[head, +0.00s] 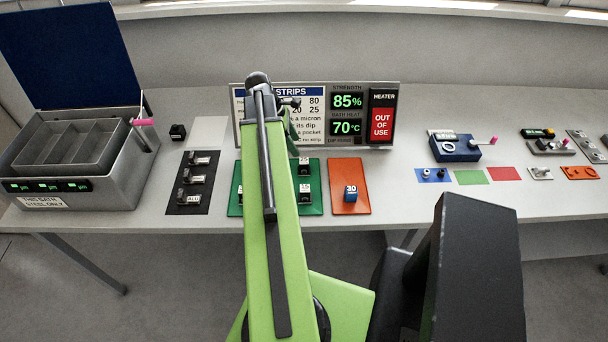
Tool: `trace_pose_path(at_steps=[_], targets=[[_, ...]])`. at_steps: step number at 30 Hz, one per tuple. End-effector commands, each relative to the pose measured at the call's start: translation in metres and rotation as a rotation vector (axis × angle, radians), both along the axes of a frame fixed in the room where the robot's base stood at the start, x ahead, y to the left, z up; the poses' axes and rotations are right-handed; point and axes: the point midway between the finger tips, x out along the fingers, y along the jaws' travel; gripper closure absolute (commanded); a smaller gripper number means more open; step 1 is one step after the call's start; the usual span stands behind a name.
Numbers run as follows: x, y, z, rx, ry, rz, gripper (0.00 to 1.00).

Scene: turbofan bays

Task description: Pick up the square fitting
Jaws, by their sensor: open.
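I cannot tell for sure which piece is the square fitting. A small black cube-like block (178,132) stands alone on the table, left of centre. Several small metal pieces with labels stand on the dark mat (177,208), and more stand on the green mat (313,207). My gripper (291,104) is partly hidden behind my green arm, in front of the sign board. It is open, and I see nothing held in it. My arm covers part of the green mat.
A grey bath box (128,183) with a raised blue lid (62,52) stands at left. The sign board (361,90) stands behind the mats. A blue device (455,149), coloured cards and small parts lie at right. Bare table lies between orange mat and blue card.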

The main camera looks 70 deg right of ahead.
Motion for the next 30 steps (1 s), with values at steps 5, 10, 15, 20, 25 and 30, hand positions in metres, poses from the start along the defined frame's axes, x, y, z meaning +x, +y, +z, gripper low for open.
trace_pose_path(at_steps=[5,10,15,20,25,30], targets=[[-0.014,-0.005,-0.043,0.001,0.000,-0.001,0.44],[-0.017,-0.006,-0.043,0.001,0.000,-0.001,0.44],[-0.020,-0.006,-0.058,0.001,0.000,-0.001,0.44],[-0.028,-0.007,-0.087,0.001,0.000,-0.001,0.44],[-0.033,-0.010,-0.094,0.000,0.000,-0.001,0.44],[-0.033,-0.010,-0.091,0.000,0.000,-0.001,0.46]])
